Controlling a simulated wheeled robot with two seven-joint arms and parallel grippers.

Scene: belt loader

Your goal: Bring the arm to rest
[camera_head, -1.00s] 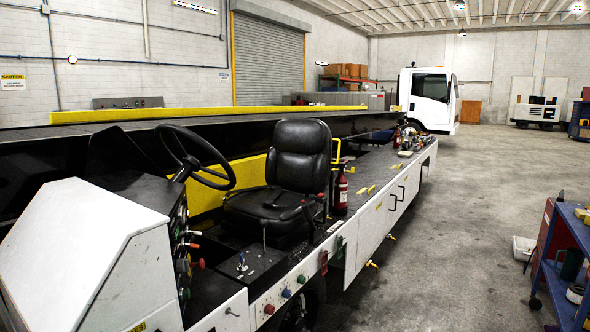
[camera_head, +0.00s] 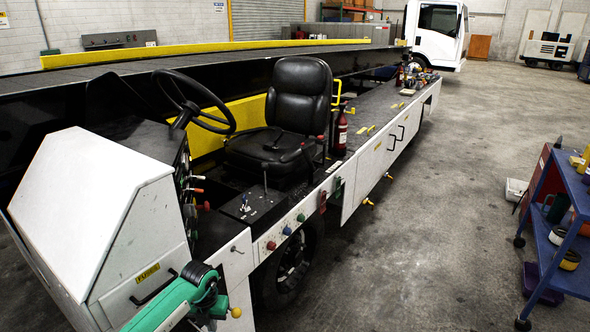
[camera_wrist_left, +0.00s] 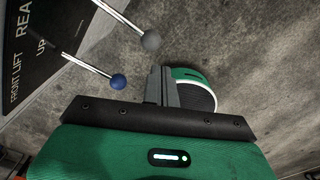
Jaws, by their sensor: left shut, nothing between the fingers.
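My left gripper (camera_head: 204,292) is at the bottom of the head view, beside the white front housing of the belt loader (camera_head: 95,205). Its green arm comes in from the bottom left. In the left wrist view its dark fingers (camera_wrist_left: 162,86) are together and empty. A lever with a blue knob (camera_wrist_left: 118,82) and one with a grey knob (camera_wrist_left: 151,40) stand to the left of and beyond the fingers, apart from them. A yellow knob (camera_head: 236,312) shows just right of the gripper in the head view. My right gripper is in neither view.
A lettered panel (camera_wrist_left: 50,35) lies behind the levers. The black seat (camera_head: 298,95) and steering wheel (camera_head: 195,103) are above the loader's deck. A blue cart (camera_head: 570,270) with cans stands at the right. Concrete floor between loader and cart is clear.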

